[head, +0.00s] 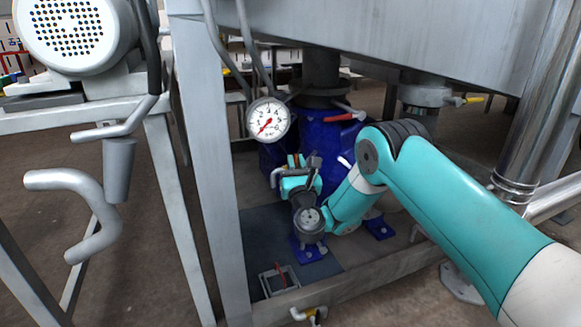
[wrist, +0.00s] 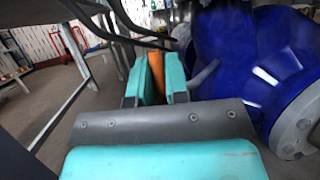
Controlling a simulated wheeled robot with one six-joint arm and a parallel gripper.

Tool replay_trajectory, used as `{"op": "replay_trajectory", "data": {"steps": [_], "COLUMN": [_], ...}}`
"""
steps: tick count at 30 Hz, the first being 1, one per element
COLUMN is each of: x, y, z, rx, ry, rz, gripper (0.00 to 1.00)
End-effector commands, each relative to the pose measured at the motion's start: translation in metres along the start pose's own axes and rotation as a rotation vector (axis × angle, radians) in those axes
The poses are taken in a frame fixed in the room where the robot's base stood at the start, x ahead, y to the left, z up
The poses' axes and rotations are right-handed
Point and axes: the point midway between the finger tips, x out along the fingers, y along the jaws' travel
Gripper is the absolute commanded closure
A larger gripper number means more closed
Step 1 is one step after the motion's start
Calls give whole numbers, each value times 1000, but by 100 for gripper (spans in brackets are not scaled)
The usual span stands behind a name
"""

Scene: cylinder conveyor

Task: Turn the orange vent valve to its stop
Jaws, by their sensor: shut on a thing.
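The orange vent valve handle (wrist: 157,66) stands upright between the two teal fingers of my gripper (wrist: 158,78) in the wrist view. My gripper is shut on it, and the fingers hide much of the handle. In the head view my gripper (head: 297,172) is low under the machine, in front of the blue pump body (head: 328,140). Only a small orange-red patch of the handle (head: 296,159) shows there. The valve's body and its stop are hidden, so the handle's angle against the stop cannot be told.
A pressure gauge (head: 268,120) hangs left above my gripper. A red lever (head: 340,117) is close behind. A grey frame leg (head: 208,170) stands to the left, and a steel beam (head: 400,35) runs overhead. In the wrist view the blue body (wrist: 245,70) is close on the right.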

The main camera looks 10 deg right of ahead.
Motion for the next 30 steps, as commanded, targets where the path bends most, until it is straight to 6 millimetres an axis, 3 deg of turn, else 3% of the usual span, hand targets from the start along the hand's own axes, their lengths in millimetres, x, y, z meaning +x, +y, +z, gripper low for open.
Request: {"op": "replay_trajectory", "data": {"steps": [6,7,10,22,30], "x": [1,1,1,-4,-35], "y": [0,0,0,0,0], "z": [2,2,2,-2,-7], "rx": [12,12,10,3,3], "ry": [-2,-2,-2,0,-2], "rz": [-2,-2,-2,-2,1], "gripper": [100,83,61,61,61]}}
